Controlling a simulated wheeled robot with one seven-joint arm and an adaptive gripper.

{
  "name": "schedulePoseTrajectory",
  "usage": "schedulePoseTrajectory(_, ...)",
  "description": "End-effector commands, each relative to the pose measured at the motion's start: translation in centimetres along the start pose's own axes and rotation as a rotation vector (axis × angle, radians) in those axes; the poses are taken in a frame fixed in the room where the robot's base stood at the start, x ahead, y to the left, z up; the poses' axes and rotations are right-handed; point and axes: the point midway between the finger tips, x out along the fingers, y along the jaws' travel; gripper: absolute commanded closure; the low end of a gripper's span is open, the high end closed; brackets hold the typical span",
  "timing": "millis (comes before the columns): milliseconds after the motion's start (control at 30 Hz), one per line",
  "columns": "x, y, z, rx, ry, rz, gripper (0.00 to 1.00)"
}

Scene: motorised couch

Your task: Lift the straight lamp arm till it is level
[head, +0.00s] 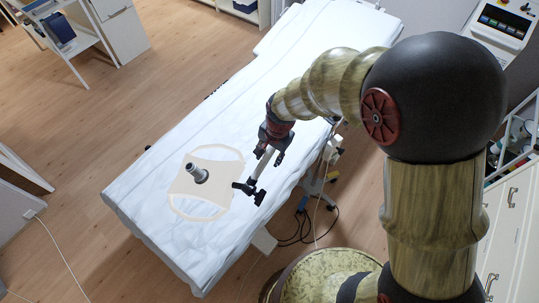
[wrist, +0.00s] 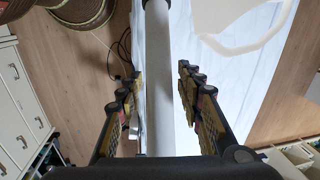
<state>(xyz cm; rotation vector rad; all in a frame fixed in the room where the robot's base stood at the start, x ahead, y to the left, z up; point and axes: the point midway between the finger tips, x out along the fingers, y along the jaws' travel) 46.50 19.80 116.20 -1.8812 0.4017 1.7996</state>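The straight lamp arm is a pale grey-white bar (head: 263,164) at the right side of the couch in the head view. It slopes down from my gripper to a black joint piece (head: 249,190). In the wrist view the lamp arm (wrist: 159,75) runs lengthwise between the two fingers. My gripper (head: 270,152) is around the bar from above; in the wrist view its fingers (wrist: 162,82) stand apart on either side, with a narrow gap visible at the right. Contact at the left finger is unclear. The bar's upper end is hidden by my gripper in the head view.
Cables (head: 300,232) lie on the floor right of the couch. Drawers (head: 507,215) stand at the right; the left floor is open.

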Motion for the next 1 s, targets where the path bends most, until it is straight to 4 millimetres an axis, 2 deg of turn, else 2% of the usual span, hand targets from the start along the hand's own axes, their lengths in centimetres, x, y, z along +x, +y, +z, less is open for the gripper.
schedulePoseTrajectory(100,-0.02,-0.01,0.00,0.000,0.000,0.000,0.63)
schedulePoseTrajectory(733,-0.05,-0.01,-0.01,0.000,0.000,0.000,0.99)
schedulePoseTrajectory(1000,-0.05,0.00,-0.01,0.000,0.000,0.000,1.00)
